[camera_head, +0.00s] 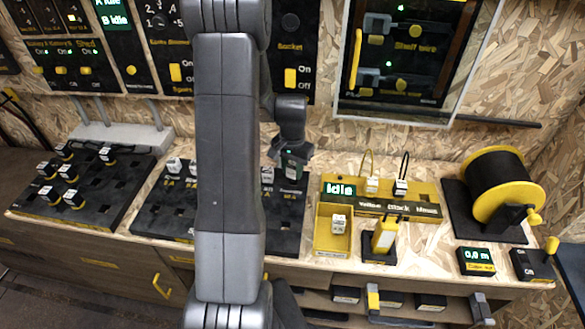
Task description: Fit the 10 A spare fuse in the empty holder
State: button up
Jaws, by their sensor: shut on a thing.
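My gripper (291,165) is over the right end of a black fuse panel (150,222), pointing down. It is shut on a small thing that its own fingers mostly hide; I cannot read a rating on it. The panel has a row of white-topped fuses, such as one at the left (173,166) and one just left of my gripper (267,175), with ratings marked in front. My arm covers the middle of the panel, so any holder there is hidden. I cannot tell whether the held thing touches the panel.
A black board (100,195) with several white-topped blocks is at the left.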

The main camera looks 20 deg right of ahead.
jog(key=shift+f, duration=0.2)
jog(key=shift+f+b, duration=0.45)
jog(key=shift+b, duration=0.1)
jog(key=shift+f, duration=0.15)
jog(key=shift+f+b, duration=0.6)
jog(key=shift+f, duration=0.1)
dwell(0.6)
jog(key=o, duration=1.5)
jog(key=shift+o, duration=0.2)
